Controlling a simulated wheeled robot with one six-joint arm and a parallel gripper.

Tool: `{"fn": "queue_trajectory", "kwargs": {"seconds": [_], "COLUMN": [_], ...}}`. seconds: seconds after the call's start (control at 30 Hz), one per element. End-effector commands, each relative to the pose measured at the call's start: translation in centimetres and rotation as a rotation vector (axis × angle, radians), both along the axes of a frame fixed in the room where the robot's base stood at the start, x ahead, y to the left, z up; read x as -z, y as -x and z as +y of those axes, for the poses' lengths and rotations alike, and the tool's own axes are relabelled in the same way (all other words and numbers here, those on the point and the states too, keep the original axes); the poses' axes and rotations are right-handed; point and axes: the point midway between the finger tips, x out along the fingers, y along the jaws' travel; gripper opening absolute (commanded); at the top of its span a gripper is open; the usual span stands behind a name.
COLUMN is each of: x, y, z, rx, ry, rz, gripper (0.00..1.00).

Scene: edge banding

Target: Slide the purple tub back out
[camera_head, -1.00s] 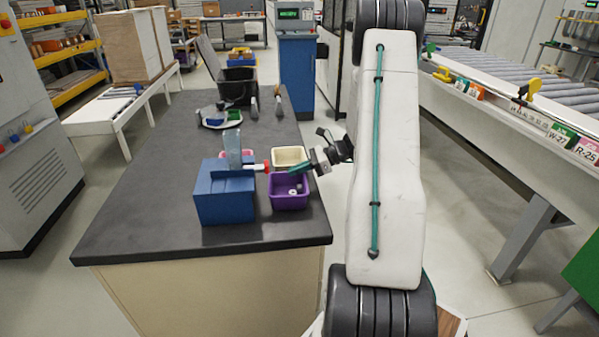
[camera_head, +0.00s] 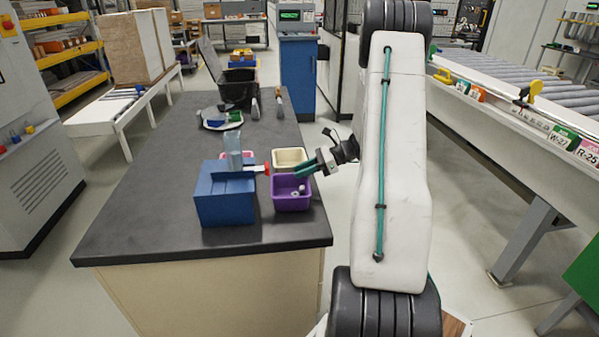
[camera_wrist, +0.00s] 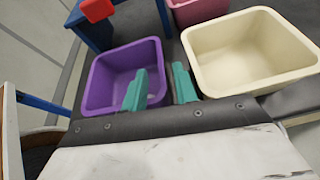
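The purple tub (camera_head: 292,202) stands on the dark bench top, right beside the blue box (camera_head: 225,205), with a few small pale items inside. It also shows in the wrist view (camera_wrist: 105,98). My gripper (camera_head: 300,173) is over the tub's right side. In the wrist view my gripper (camera_wrist: 159,75) has its two teal fingers apart, one over the tub's inside and one outside its right wall. I see no firm contact with the wall. The blue box carries a clear upright plate (camera_head: 233,150) and a red knob (camera_head: 267,168) near the tub.
A cream tub (camera_head: 289,157) stands just behind the purple one, and a pink tub (camera_wrist: 195,10) lies beyond. A black bin (camera_head: 238,88) and a round tray (camera_head: 220,119) are farther back. The bench top's front left (camera_head: 140,225) is clear.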

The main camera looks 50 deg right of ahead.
Motion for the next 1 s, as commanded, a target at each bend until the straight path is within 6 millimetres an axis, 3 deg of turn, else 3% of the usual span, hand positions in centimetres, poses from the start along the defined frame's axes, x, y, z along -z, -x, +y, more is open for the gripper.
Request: {"fn": "queue_trajectory", "kwargs": {"seconds": [0.2,0.4,1.0], "x": [-1.5,-2.4,-2.5], "y": [2.4,3.7,4.0], "z": [-2.8,-4.3,-4.5], "rx": [0.002,0.001,0.0], "ry": [0.001,0.0,-0.001], "rz": [-0.003,-0.001,-0.001], "gripper": [0.29,0.29,0.29]}}
